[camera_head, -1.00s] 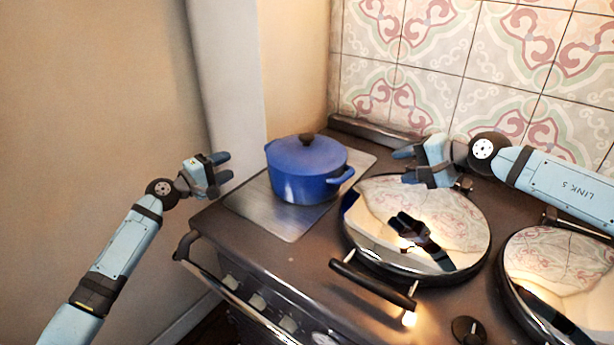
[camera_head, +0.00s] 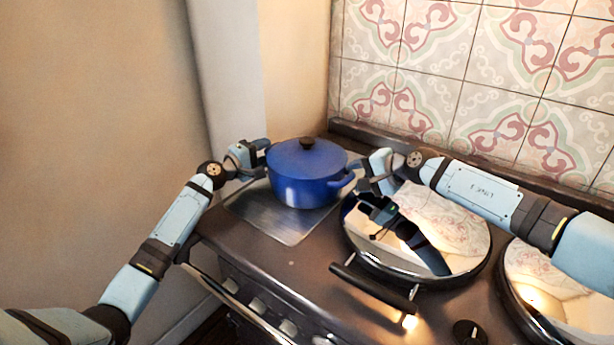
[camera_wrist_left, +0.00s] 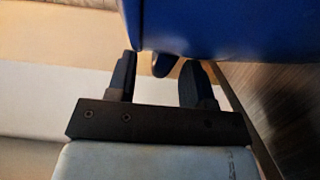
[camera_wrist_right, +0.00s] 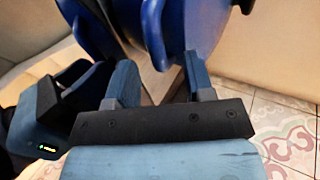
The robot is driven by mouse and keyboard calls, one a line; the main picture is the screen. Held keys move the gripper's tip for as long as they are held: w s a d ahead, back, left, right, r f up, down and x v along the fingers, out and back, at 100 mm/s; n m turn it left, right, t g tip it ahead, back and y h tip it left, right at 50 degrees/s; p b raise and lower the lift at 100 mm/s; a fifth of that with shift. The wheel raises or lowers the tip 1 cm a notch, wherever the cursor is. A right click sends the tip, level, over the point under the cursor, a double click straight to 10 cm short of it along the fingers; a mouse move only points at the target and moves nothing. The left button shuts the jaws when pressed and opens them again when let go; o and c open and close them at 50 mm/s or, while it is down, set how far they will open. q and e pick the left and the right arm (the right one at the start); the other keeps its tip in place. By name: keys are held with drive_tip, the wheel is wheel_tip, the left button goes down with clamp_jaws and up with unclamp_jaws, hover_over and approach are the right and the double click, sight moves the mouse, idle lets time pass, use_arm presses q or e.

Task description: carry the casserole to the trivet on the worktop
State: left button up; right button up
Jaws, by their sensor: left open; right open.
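The blue casserole (camera_head: 305,178) with its dark lid knob stands upright on a flat metal plate (camera_head: 285,226) at the left end of the range. My left gripper (camera_head: 262,150) is open at the casserole's left side; in the left wrist view its fingers (camera_wrist_left: 160,75) reach to the blue wall, with the left handle (camera_wrist_left: 165,62) seen between them. My right gripper (camera_head: 360,178) is open at the right handle (camera_head: 342,181). In the right wrist view its fingers (camera_wrist_right: 160,75) stand either side of the handle (camera_wrist_right: 158,30); contact is unclear. No trivet is in view.
A shiny round hob lid (camera_head: 440,230) with a dark bar handle (camera_head: 372,288) lies just right of the casserole, under my right arm. A second lid (camera_head: 575,270) is further right. A tiled wall (camera_head: 470,85) rises behind, and a plain wall stands left.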

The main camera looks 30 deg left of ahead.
use_arm(q)
drive_tip(key=shift+w+d, duration=0.2)
drive_tip(key=shift+w, duration=0.35)
use_arm(e)
drive_tip(key=shift+a+f, duration=0.25)
drive_tip(key=shift+a, duration=0.2)
use_arm(q)
clamp_jaws()
use_arm(e)
clamp_jaws()
drive_tip(key=shift+w+d+f, duration=0.1)
use_arm(q)
drive_tip(key=shift+a+r, duration=0.1)
drive_tip(key=shift+r, duration=0.3)
use_arm(e)
drive_tip(key=shift+w+r, duration=0.1)
drive_tip(key=shift+r, duration=0.2)
